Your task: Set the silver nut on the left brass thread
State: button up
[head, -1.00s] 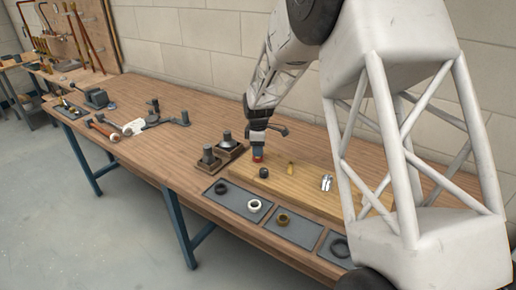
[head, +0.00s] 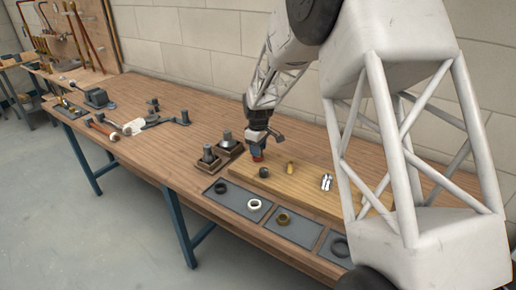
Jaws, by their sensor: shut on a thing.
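My gripper (head: 257,153) is low over the back left part of the pale wooden board (head: 300,185). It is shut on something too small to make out. A small reddish piece (head: 257,158) shows right at the fingertips; I cannot tell whether it is held or stands below them. A brass-coloured piece (head: 290,167) stands on the board to the right of the gripper. A short black piece (head: 263,172) stands in front of the gripper, and a shiny silver fitting (head: 327,182) is farther right. I cannot pick out the silver nut for certain.
Grey mats along the front edge hold a black ring (head: 221,187), a whitish ring (head: 254,204), a brass ring (head: 283,219) and a dark ring (head: 340,247). Two dark posts on blocks (head: 208,155) stand left of the board. Tools lie farther left; the table's back middle is clear.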

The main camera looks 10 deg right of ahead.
jog(key=o, duration=1.6)
jog(key=shift+r, duration=0.15)
jog(key=shift+r, duration=2.35)
